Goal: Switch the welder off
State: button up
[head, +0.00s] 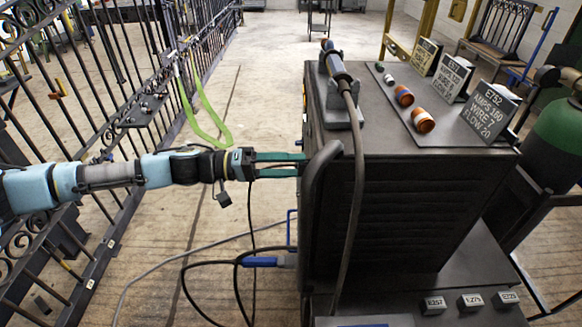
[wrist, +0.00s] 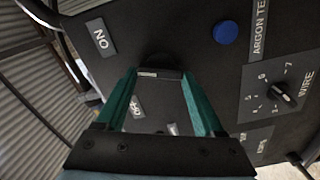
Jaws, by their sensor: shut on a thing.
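The welder (head: 400,200) is a large dark box at the right of the head view. Its front panel faces left, mostly turned away there, and fills the wrist view (wrist: 225,70). The wrist view shows an ON label (wrist: 100,37) at upper left and an OFF label (wrist: 137,107) between my fingers. My gripper (head: 299,164) reaches the panel from the left, its green fingers level. In the wrist view it is shut on a dark switch handle (wrist: 160,62) between the two labels. I cannot tell which setting the switch stands at.
A blue button (wrist: 225,32) and a WIRE dial (wrist: 285,92) are right of my fingers. A thick curved handle (head: 316,210) and a torch (head: 337,70) with its cable are close by. Iron railings (head: 110,60) stand at left. Cables lie on the floor below my gripper.

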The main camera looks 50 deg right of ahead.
jog(key=n, duration=0.4)
jog(key=n+p, duration=0.1)
jog(key=n, duration=0.7)
jog(key=shift+f+p, duration=0.3)
jog(key=shift+p, duration=0.05)
jog(key=o, duration=1.4)
jog(key=b+v, duration=0.3)
jog(key=v, duration=0.7)
jog(key=shift+w+a, duration=0.25)
jog(key=shift+a, duration=0.05)
